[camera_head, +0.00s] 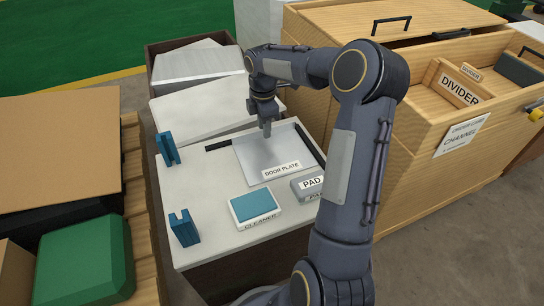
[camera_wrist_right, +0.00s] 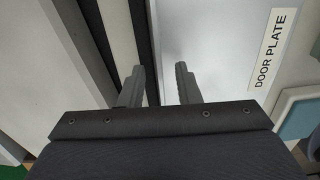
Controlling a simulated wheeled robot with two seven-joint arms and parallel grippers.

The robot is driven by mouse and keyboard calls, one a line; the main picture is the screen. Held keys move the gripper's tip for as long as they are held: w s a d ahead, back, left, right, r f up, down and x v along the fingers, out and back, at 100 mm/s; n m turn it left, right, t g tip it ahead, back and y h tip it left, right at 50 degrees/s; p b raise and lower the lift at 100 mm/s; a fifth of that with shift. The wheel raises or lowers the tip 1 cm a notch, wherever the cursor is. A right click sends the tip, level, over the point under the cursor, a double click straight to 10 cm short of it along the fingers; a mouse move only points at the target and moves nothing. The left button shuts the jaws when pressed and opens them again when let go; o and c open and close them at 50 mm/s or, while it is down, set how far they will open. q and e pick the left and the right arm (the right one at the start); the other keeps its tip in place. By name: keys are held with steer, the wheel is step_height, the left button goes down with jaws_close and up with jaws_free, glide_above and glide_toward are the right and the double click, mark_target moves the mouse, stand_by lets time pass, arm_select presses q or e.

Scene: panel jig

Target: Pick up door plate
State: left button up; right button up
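The door plate (camera_head: 262,156) is a thin, pale grey metallic sheet lying on the white worktop, with a "DOOR PLATE" label on its near edge. It also shows in the right wrist view (camera_wrist_right: 215,50). My right gripper (camera_head: 266,130) points down at the plate's far edge. In the right wrist view its two fingers (camera_wrist_right: 161,88) are apart, one over the plate and the other beyond its edge, above a dark strip. I see nothing gripped between them. I cannot tell whether the fingertips touch the plate. My left gripper is out of view.
Black strips (camera_head: 309,145) flank the plate on the worktop (camera_head: 215,205). The cleaner box (camera_head: 256,206) and pad block (camera_head: 308,184) sit nearer. Blue slotted blocks (camera_head: 183,228) stand at the left edge. A wooden divider crate (camera_head: 420,100) stands at right.

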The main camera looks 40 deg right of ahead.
steer(key=shift+f, duration=0.2)
jaws_close()
stand_by(0.4)
